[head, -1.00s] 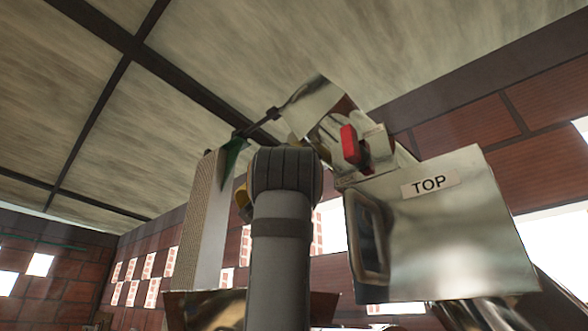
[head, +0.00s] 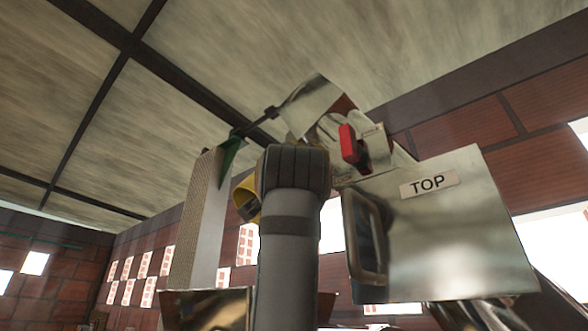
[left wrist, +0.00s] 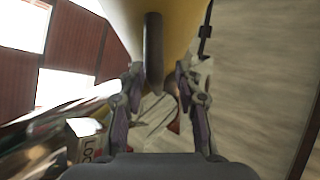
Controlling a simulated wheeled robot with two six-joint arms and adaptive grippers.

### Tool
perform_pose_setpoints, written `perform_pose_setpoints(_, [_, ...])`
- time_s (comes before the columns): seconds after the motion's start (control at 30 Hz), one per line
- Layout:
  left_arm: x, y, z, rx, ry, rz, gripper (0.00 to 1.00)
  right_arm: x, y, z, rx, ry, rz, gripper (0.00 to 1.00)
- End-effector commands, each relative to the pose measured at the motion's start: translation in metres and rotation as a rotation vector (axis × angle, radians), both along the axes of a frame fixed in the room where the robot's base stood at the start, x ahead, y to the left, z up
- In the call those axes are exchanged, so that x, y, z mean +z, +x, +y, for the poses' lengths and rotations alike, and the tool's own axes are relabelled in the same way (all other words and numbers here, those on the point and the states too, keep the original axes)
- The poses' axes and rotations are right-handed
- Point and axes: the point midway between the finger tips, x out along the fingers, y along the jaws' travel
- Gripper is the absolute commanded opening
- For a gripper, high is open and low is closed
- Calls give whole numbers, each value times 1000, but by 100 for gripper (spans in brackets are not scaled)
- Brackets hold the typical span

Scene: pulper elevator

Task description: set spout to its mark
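A yellow piece with an open end (head: 247,198), which looks like the spout, shows partly behind my left arm in the head view. In the left wrist view its yellow surface (left wrist: 180,25) fills the top middle, with a dark rounded bar (left wrist: 153,45) in front of it. My left gripper (left wrist: 158,72) is open. The bar's lower end lies between its fingers in the picture, with gaps visible on both sides; I cannot tell the depth. In the head view my arm hides this gripper. No mark can be made out clearly. My right gripper is not in view.
A shiny metal box labelled TOP (head: 445,225) with a handle (head: 378,245) stands at the right. Above it are a red lever (head: 349,143) and a metal hood (head: 312,100). A tall beige column (head: 197,225) with a green piece (head: 231,153) stands at the left.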

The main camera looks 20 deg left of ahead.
Motion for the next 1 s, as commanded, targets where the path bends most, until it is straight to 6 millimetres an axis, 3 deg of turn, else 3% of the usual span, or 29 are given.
perform_pose_setpoints(0.23, [6, 0, -1, -1, 1, 2, 34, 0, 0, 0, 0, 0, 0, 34])
perform_pose_setpoints(0.63, [77, -2, 2, 3, 2, -3, 34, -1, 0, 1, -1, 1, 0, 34])
perform_pose_setpoints(1.0, [98, 0, 2, 0, 0, 0, 34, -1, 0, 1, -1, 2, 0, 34])
